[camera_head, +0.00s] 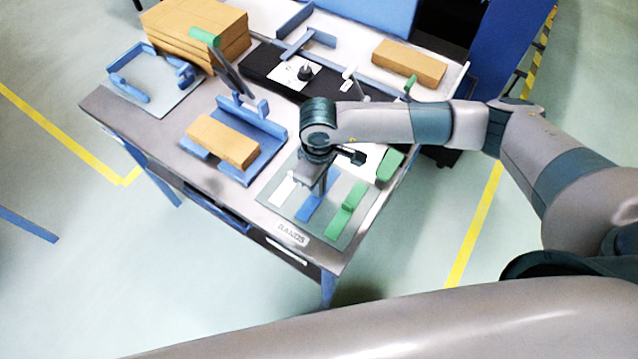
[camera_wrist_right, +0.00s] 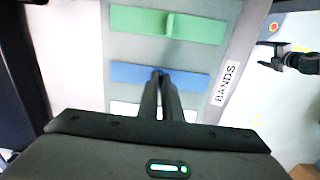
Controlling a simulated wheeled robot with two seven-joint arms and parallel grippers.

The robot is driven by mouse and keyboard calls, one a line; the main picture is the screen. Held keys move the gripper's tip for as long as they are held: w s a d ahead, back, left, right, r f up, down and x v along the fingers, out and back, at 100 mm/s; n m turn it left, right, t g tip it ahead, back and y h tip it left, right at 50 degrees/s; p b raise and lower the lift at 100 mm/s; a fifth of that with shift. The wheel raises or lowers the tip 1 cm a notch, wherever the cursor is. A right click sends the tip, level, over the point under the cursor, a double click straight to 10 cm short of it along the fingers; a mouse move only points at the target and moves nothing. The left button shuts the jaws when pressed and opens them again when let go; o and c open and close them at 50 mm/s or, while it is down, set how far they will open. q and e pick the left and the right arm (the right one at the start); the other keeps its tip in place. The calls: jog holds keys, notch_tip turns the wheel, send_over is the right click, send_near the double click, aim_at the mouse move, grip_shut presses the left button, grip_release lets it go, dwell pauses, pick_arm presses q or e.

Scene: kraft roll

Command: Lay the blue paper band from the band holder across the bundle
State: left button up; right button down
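The blue paper band (camera_head: 309,210) lies flat in the band holder (camera_head: 281,212), between a white band (camera_head: 283,190) and a green band (camera_head: 346,208). My right gripper (camera_head: 321,188) points down over the blue band. In the right wrist view its fingers (camera_wrist_right: 161,76) are close together at the middle of the blue band (camera_wrist_right: 125,72), where they hide its upright tab. They look shut on it. The bundle (camera_head: 223,142), a brown kraft block, sits in a blue cradle (camera_head: 262,124) left of the holder. My left gripper (camera_wrist_right: 264,55) shows at the right wrist view's edge, open and empty.
Stacked brown blocks (camera_head: 196,30) stand at the back left, and another block (camera_head: 409,62) at the back right. A blue fixture (camera_head: 145,85) is on the left. A dark tilted lever with green end (camera_head: 204,37) rises behind the cradle.

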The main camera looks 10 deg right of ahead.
jog(key=shift+f, duration=0.15)
jog(key=c, duration=1.9)
grip_release()
jog(key=shift+c, duration=0.2)
pick_arm(q)
jog(key=shift+f, duration=0.1)
pick_arm(e)
jog(key=shift+r, duration=0.2)
jog(key=shift+r+p, duration=0.1)
jog(key=shift+p, duration=0.2)
pick_arm(q)
jog(key=shift+t, duration=0.4)
jog(key=f+b, duration=0.1)
jog(key=w+f+b, duration=0.1)
jog(key=b, duration=0.1)
jog(key=w+f+b, duration=0.1)
jog(key=f+b, duration=0.1)
jog(key=shift+w+d, duration=0.25)
jog(key=shift+d, duration=0.1)
pick_arm(e)
notch_tip(320, 180, up, 12)
pick_arm(q)
jog(key=shift+s, duration=0.25)
pick_arm(e)
jog(key=shift+o, duration=0.5)
